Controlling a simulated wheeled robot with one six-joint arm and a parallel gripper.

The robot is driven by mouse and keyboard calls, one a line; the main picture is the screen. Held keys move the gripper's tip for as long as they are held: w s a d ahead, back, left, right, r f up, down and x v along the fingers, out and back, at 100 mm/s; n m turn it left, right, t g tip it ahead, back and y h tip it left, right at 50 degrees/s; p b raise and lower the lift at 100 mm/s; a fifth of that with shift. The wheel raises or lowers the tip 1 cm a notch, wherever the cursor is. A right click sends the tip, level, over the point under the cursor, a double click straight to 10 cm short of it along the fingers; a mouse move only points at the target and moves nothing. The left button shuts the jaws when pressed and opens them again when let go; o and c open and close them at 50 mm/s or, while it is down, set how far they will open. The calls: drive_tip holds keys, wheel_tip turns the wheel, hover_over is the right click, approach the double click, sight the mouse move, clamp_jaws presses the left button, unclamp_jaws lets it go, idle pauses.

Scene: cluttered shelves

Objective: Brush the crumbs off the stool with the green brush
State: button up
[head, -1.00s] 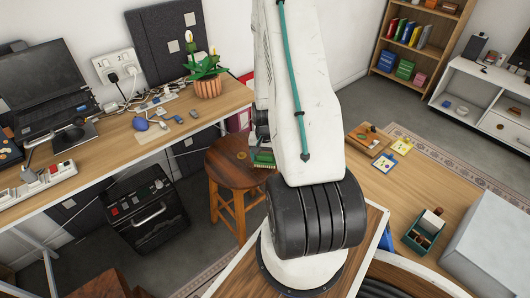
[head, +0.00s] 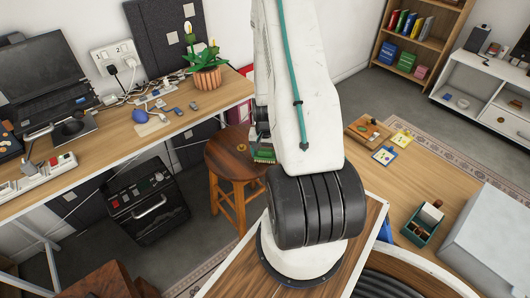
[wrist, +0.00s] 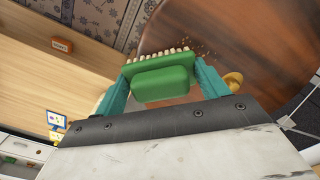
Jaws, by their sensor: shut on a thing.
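My gripper (wrist: 163,85) is shut on the green brush (wrist: 162,82), with one teal finger on each side of it. The brush's pale bristles face the round dark wooden stool (wrist: 235,25). Small crumbs (wrist: 205,48) lie on the seat just beyond the bristles' right end. I cannot tell whether the bristles touch the seat. In the head view the stool (head: 222,157) stands beside the desk, and the brush (head: 264,156) shows at its right edge, partly hidden by my arm.
A small yellow object (wrist: 233,79) sits on the stool by the right finger. The desk (head: 110,150) with laptop, cables and potted plant (head: 206,72) is on the left. A wooden table (head: 400,185) with small boxes and cards is on the right.

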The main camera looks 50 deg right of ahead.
drive_tip(key=shift+f, duration=0.6)
idle(0.3)
